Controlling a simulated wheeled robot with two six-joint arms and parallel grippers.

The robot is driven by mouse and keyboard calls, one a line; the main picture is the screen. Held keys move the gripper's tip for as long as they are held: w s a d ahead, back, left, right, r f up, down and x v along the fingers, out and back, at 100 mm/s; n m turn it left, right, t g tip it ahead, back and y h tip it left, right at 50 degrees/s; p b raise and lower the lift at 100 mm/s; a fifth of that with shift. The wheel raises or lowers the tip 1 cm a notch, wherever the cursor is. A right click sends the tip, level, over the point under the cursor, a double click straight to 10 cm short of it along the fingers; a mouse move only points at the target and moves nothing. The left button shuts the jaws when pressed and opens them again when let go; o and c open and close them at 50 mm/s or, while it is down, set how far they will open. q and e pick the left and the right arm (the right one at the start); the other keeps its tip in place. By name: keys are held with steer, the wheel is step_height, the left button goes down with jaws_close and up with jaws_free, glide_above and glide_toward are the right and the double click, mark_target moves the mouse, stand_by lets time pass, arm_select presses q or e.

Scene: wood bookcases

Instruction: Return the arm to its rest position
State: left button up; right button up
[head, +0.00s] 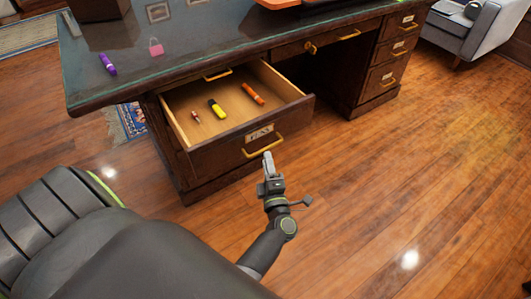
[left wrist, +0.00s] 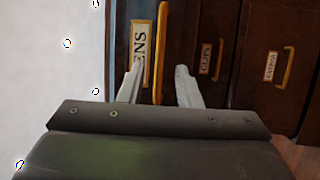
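My left gripper (head: 267,160) is in front of the open desk drawer (head: 228,140), just below its brass handle (head: 265,147). In the left wrist view the two fingers of the left gripper (left wrist: 159,78) stand apart with nothing held between them. The brass handle (left wrist: 161,45) appears beyond the fingers, beside a label ending in "ENS" (left wrist: 143,45). I cannot tell how wide the gap to the handle is. My right gripper is not in view.
The drawer holds a yellow marker (head: 217,109), an orange marker (head: 253,94) and a small reddish one (head: 195,117). A purple marker (head: 107,64) and a pink padlock (head: 155,47) lie on the desktop (head: 200,40). Wooden floor (head: 400,190) is clear at right.

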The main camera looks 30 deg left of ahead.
arm_select(q)
steer(key=shift+v, duration=1.2)
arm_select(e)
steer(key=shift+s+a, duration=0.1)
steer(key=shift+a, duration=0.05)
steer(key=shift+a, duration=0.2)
